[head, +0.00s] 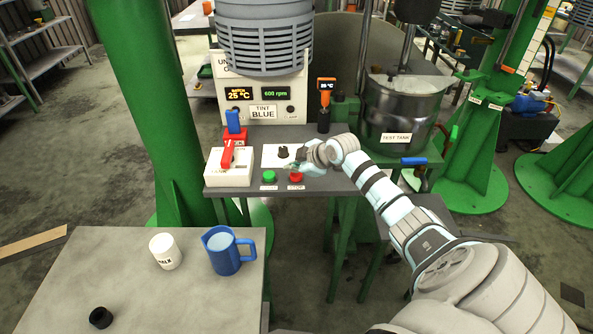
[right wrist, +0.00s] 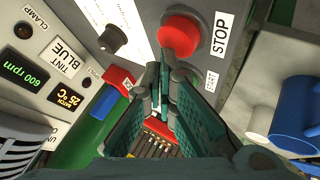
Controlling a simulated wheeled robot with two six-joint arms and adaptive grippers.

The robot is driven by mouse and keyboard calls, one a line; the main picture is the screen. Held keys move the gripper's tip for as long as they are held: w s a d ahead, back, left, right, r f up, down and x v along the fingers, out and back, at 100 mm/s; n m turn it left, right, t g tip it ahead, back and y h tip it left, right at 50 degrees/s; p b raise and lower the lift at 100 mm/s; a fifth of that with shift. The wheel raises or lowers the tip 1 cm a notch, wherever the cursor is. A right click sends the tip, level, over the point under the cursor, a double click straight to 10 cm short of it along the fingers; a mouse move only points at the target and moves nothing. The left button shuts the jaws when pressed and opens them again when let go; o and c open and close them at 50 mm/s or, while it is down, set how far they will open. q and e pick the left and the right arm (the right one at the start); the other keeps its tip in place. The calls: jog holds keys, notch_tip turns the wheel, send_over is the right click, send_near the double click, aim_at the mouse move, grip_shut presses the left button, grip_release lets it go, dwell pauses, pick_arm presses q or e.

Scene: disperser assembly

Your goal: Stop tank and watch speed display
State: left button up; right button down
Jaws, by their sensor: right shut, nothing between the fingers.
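The red stop button (head: 295,177) sits on the grey panel beside the green start button (head: 268,176). The speed display (head: 276,93) on the white control box reads 600 rpm; it also shows in the right wrist view (right wrist: 25,67). The steel test tank (head: 402,112) stands to the right of the panel. My right gripper (head: 296,168) is shut and empty, right at the red button. In the right wrist view its fingertips (right wrist: 165,72) are by the edge of the red button (right wrist: 180,35); I cannot tell whether they touch. My left gripper is out of view.
A red-and-blue switch (head: 232,135) stands on a white box at the panel's left. A black knob (head: 283,152) is behind the buttons. A blue jug (head: 226,252), a white cup (head: 165,251) and a black cap (head: 101,317) are on the near table.

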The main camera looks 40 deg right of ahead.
aim_at(294, 175)
jog(key=shift+f+b, duration=0.6)
jog(key=shift+f, duration=0.3)
dwell(0.7)
jog(key=shift+r+p, duration=1.25)
jog(key=shift+r, duration=0.05)
notch_tip(294, 175, up, 5)
jog(key=p, duration=0.5)
jog(key=shift+r, duration=0.15)
jog(key=shift+f, duration=0.2)
